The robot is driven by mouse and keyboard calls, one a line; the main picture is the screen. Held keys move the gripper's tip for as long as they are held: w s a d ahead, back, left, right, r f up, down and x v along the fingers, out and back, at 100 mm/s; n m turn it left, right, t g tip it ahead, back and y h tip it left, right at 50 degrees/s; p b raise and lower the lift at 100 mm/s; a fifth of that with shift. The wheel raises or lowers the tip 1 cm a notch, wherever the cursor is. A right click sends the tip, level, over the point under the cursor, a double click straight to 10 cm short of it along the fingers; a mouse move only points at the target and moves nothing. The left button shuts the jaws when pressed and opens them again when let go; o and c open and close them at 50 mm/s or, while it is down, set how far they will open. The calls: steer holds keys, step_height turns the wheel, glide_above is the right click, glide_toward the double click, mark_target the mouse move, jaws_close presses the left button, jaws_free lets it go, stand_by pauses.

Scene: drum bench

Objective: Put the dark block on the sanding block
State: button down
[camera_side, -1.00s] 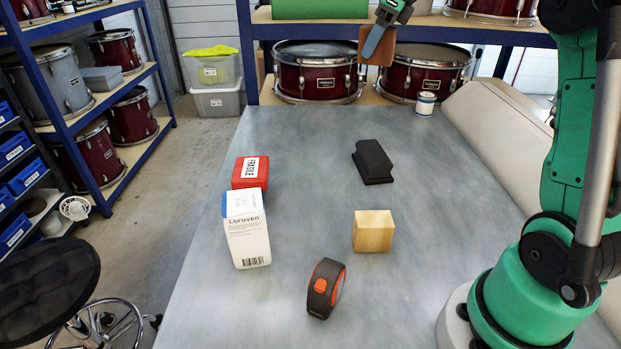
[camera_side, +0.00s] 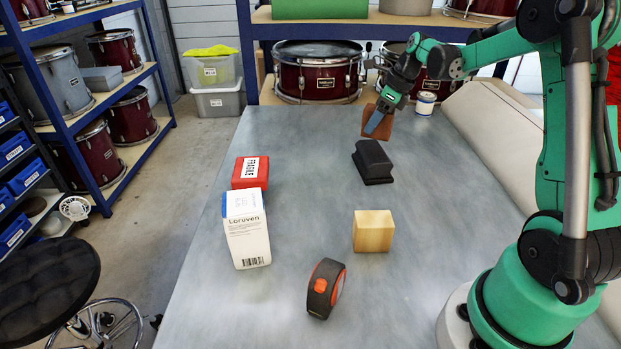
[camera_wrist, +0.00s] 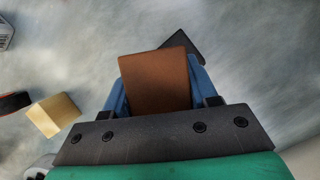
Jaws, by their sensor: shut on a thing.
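My gripper (camera_side: 376,124) is shut on a brown block (camera_side: 368,116), the dark block. The block also shows between the blue fingers in the wrist view (camera_wrist: 155,85). The black sanding block (camera_side: 373,161) lies on the table, with a raised, narrower top. In the side view the held block is just above it in the picture, with a gap between them. In the wrist view the sanding block (camera_wrist: 182,43) shows beyond the held block, which hides part of it.
A wooden block (camera_side: 373,231), an orange-and-black tape-like object (camera_side: 325,289), a white carton (camera_side: 246,230) and a red box (camera_side: 249,172) stand on the grey table (camera_side: 310,150). A small tin (camera_side: 425,103) stands at the back. The table around the sanding block is clear.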

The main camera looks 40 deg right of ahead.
mark_target(373, 135)
steer(key=shift+f, duration=1.8)
steer(key=shift+f, duration=0.2)
steer(key=shift+c, duration=1.2)
jaws_free()
steer(key=shift+r, duration=0.1)
